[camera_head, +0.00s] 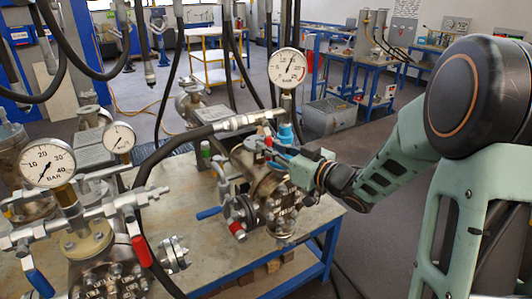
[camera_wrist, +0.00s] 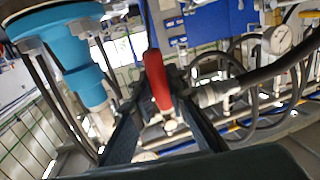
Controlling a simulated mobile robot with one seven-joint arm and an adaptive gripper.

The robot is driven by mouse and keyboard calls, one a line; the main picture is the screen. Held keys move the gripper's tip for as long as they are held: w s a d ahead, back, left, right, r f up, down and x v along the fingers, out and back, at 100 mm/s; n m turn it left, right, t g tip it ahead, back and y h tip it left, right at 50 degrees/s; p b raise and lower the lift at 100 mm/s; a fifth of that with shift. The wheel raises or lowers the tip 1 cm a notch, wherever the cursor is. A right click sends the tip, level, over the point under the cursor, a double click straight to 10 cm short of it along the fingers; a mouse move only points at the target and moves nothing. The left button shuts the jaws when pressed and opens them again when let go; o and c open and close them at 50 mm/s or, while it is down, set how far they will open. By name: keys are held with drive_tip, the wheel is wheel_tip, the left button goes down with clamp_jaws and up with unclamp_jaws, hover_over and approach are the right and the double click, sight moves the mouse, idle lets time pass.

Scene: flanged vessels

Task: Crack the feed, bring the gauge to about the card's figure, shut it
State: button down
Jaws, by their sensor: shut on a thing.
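My gripper (camera_head: 268,146) is at the top of the right-hand flanged vessel (camera_head: 262,178), shut on a red valve handle (camera_wrist: 157,80). In the wrist view the handle rises between my two fingers (camera_wrist: 165,92). In the head view the fingers mostly hide it. Just behind stands a blue fitting (camera_head: 286,133), which also shows large in the wrist view (camera_wrist: 72,48). Above it is a round white gauge (camera_head: 287,67) marked in bar; its needle points roughly upward, but I cannot read it exactly. I cannot make out a card with a figure.
Another vessel at left carries a larger bar gauge (camera_head: 47,163), a red lever (camera_head: 140,242) and a blue lever (camera_head: 37,283). A small gauge (camera_head: 120,137) stands behind. A blue-handled valve (camera_head: 209,213) juts from the right vessel's side. Black hoses hang over the bench (camera_head: 215,262).

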drive_tip(key=c, duration=1.9)
unclamp_jaws()
drive_tip(key=v, duration=1.2)
drive_tip(key=shift+w, duration=0.1)
